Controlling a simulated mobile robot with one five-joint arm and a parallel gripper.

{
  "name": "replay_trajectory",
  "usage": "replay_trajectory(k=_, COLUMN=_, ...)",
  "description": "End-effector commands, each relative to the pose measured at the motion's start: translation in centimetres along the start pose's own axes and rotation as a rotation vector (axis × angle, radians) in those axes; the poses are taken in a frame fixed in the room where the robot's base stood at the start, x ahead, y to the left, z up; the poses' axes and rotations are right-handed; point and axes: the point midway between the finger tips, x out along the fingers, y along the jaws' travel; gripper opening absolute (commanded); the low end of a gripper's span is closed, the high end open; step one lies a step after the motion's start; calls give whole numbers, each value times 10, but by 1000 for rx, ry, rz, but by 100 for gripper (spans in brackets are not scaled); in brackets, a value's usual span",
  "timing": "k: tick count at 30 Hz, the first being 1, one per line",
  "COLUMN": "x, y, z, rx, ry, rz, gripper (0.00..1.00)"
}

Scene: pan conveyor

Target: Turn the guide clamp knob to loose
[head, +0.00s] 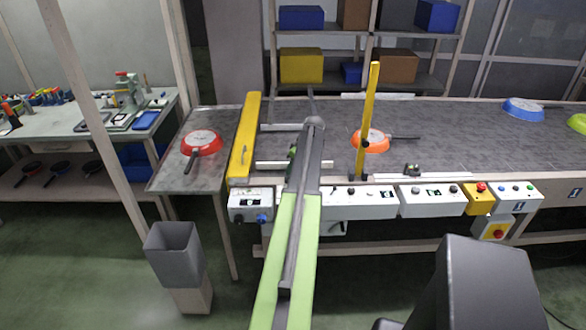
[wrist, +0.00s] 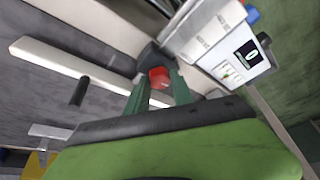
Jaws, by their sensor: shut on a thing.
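The guide clamp knob (wrist: 159,74) shows in the wrist view as a small red cap by a dark block at the end of a pale guide rail (wrist: 75,68). My gripper (wrist: 160,82) has its two green fingers on either side of the red knob and is shut on it. The way the knob points cannot be read. In the head view my gripper (head: 292,152) is mostly hidden behind my own arm, over the near edge of the conveyor (head: 330,130). The knob is hidden there. The guide rail shows beside the arm (head: 275,165).
A yellow upright bar (head: 368,115) stands right of my arm, by an orange pan (head: 371,141). A yellow barrier (head: 244,140) is on the left, with a red pan (head: 201,142) beyond it. White control boxes (head: 358,197) line the front edge.

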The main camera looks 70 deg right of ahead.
Motion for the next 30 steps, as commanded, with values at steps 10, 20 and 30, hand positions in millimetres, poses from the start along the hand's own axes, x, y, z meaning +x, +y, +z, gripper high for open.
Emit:
replay_trajectory(k=10, x=0, y=0, z=1, rx=1, ry=-2, rz=1, gripper=50)
replay_trajectory(k=20, x=-11, y=0, z=-1, rx=1, ry=-1, rz=1, gripper=50)
replay_trajectory(k=30, x=-83, y=0, z=-4, rx=3, ry=-1, rz=1, gripper=50)
